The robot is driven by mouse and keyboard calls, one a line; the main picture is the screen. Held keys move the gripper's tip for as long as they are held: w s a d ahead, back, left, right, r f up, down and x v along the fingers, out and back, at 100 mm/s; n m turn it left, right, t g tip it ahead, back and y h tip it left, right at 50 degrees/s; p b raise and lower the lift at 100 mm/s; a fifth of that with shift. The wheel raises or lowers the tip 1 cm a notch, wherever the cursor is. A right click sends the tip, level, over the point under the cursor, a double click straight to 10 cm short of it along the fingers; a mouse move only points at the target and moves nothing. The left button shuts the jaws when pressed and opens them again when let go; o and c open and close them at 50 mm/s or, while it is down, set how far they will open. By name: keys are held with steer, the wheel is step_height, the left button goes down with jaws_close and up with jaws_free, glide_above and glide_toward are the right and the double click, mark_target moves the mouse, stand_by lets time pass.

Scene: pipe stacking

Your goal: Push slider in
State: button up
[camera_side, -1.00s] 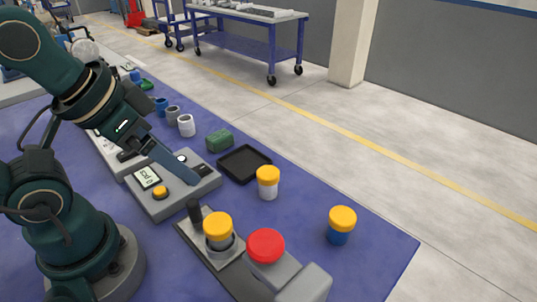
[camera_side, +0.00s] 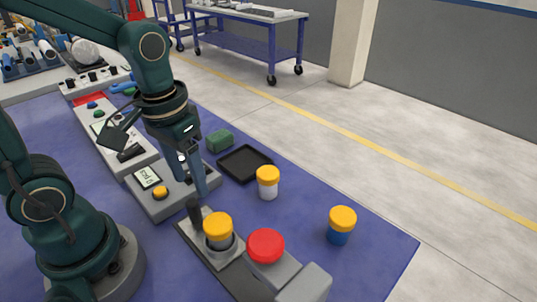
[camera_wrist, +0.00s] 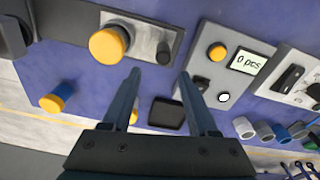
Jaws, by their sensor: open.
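The slider is a grey plate (camera_side: 188,238) on a dark rail with an upright black handle (camera_side: 194,211). A yellow-capped jar (camera_side: 217,228) sits in its round holder. A red round cap (camera_side: 265,245) is on the grey block at the rail's front end. My gripper (camera_side: 201,195) points down just behind the handle, open and empty. In the wrist view my gripper (camera_wrist: 160,74) has its two fingers apart, with the handle (camera_wrist: 163,55) just beyond the gap between the tips. The jar's yellow cap (camera_wrist: 108,45) is left of it. I cannot tell whether a finger touches the handle.
A grey box with a display and yellow button (camera_side: 160,192) stands left of my gripper. A black tray (camera_side: 245,163), a green block (camera_side: 219,140), a yellow-capped white jar (camera_side: 268,183) and a yellow-capped blue jar (camera_side: 341,226) are on the blue mat.

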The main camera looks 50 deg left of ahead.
mark_target(192, 201)
steer(key=shift+s+a+f+g, duration=0.1)
steer(key=shift+s+f+g, duration=0.1)
steer(key=shift+f, duration=0.3)
steer(key=shift+s+a+f+g, duration=0.1)
steer(key=shift+f+g, duration=0.1)
steer(key=shift+f, duration=0.25)
steer(key=shift+w+f, duration=0.1)
steer(key=shift+f, duration=2.2)
jaws_close()
